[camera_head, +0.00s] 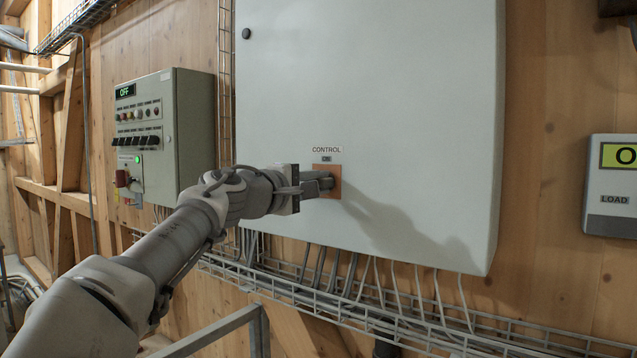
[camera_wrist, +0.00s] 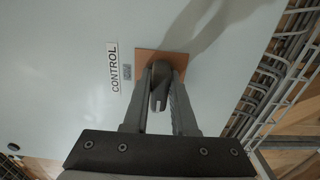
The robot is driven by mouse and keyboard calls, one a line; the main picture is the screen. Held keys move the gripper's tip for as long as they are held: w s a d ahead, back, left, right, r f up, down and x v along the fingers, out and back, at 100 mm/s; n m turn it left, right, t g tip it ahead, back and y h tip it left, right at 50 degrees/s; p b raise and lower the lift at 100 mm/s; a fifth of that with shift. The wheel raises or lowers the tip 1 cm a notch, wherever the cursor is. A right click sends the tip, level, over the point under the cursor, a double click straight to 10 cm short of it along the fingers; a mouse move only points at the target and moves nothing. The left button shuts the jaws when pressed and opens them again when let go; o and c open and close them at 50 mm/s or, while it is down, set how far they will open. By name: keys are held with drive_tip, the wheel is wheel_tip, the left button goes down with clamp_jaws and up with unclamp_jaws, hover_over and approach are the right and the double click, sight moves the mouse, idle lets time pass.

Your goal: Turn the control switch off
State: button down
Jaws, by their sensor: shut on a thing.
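The control switch sits on an orange square plate (camera_head: 334,172) on the front of a large pale grey cabinet (camera_head: 400,80). A "CONTROL" label (camera_head: 326,150) and a small "ON" marking (camera_head: 326,159) are above it. In the wrist view the dark grey switch knob (camera_wrist: 160,78) stands between the two fingers of my gripper (camera_wrist: 162,92), which is shut on it. The plate shows behind the fingertips in the wrist view (camera_wrist: 147,58). In the head view my gripper (camera_head: 322,184) hides most of the knob.
A smaller control box (camera_head: 190,130) with an "OFF" display, buttons and a red knob hangs to the left. A "LOAD" display (camera_head: 612,185) is at the far right. Cables and a wire tray (camera_head: 370,315) run below the cabinet. A metal rail (camera_head: 225,325) stands low in front.

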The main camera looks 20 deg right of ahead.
drive_tip(key=c, duration=0.7)
unclamp_jaws()
drive_tip(key=shift+a, duration=0.1)
drive_tip(key=b+v, duration=0.2)
drive_tip(key=v, duration=1.5)
drive_tip(key=shift+s, duration=0.2)
